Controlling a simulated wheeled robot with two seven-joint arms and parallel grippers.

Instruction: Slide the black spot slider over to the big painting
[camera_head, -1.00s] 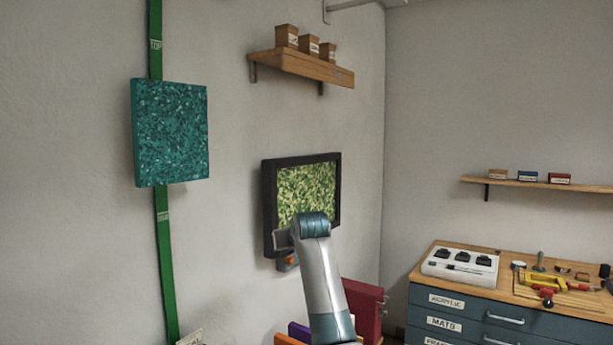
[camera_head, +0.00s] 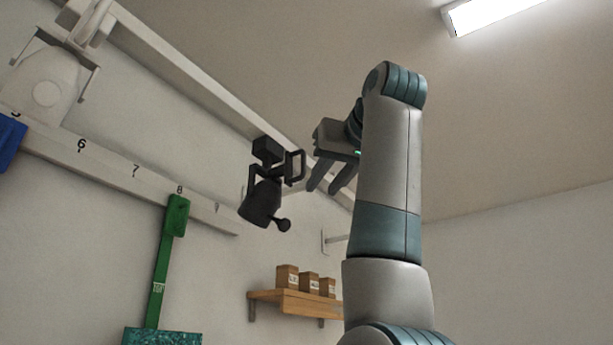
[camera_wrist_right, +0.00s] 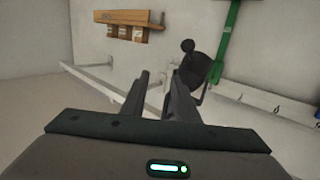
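The black spot slider (camera_head: 262,198) hangs from the ceiling rail, with a lamp head, a knob and a loop handle (camera_head: 295,167) on its right side. My right gripper (camera_head: 328,189) is raised just right of the handle, its two fingers apart with nothing seen between them. In the right wrist view the open fingers (camera_wrist_right: 156,92) show with the black spot (camera_wrist_right: 194,68) close beside the right-hand one. I cannot tell if they touch the handle. A teal speckled painting (camera_head: 162,337) shows only its top edge at the bottom. My left gripper is out of view.
The pale rail (camera_head: 195,85) runs along the upper wall. A white spot (camera_head: 45,88) hangs at its left end. A numbered strip (camera_head: 108,168) lies below, with a green hanging strap (camera_head: 165,255). A wooden shelf (camera_head: 295,302) with boxes is lower right.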

